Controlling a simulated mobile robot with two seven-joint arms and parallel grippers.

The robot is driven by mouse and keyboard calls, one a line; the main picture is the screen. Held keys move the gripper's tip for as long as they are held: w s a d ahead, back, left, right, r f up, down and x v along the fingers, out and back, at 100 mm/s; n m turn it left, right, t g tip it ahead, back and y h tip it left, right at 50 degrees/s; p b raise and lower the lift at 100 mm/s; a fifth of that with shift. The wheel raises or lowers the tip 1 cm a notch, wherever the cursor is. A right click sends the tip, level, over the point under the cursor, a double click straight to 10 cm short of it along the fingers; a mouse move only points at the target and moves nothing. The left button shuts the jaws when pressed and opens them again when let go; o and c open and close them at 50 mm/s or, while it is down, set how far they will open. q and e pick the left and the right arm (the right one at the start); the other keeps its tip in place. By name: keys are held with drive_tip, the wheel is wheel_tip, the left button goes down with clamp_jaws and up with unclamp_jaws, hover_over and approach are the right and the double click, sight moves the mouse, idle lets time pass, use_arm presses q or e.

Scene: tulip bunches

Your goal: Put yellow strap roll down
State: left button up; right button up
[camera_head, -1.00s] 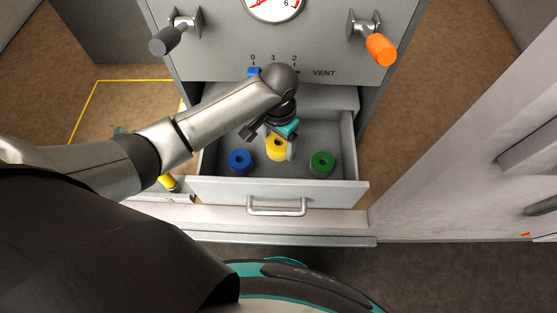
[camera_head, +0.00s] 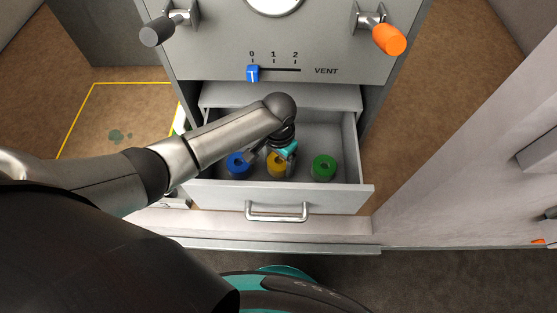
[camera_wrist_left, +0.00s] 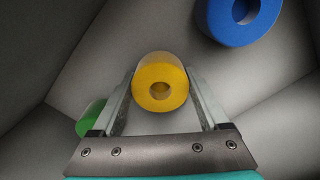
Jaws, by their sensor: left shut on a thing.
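The yellow strap roll (camera_head: 276,169) is in the open drawer, between the blue roll (camera_head: 237,166) and the green roll (camera_head: 323,168). My left gripper (camera_head: 275,158) reaches down into the drawer and is shut on the yellow roll. In the left wrist view the yellow roll (camera_wrist_left: 150,70) sits between the two fingers, its hole facing the camera. The roll is at or close to the drawer floor; I cannot tell whether it touches. The blue roll (camera_wrist_left: 241,35) and the green roll (camera_wrist_left: 88,117) stand apart on either side. My right gripper is not in view.
The grey drawer (camera_head: 335,197) has a front wall with a bar handle (camera_head: 276,217). The cabinet front above carries a blue vent slider (camera_head: 253,74), a grey knob (camera_head: 157,32) and an orange knob (camera_head: 389,39). The drawer floor behind the rolls is clear.

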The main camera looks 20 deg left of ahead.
sight(279, 161)
use_arm(q)
drive_tip(key=o, duration=1.4)
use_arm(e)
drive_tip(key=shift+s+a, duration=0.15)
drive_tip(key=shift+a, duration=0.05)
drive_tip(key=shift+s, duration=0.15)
use_arm(q)
drive_tip(key=shift+r, duration=0.25)
wheel_tip(279, 161, up, 12)
drive_tip(key=p, duration=0.4)
drive_tip(key=shift+f+p, duration=0.1)
drive_tip(key=shift+p, duration=0.3)
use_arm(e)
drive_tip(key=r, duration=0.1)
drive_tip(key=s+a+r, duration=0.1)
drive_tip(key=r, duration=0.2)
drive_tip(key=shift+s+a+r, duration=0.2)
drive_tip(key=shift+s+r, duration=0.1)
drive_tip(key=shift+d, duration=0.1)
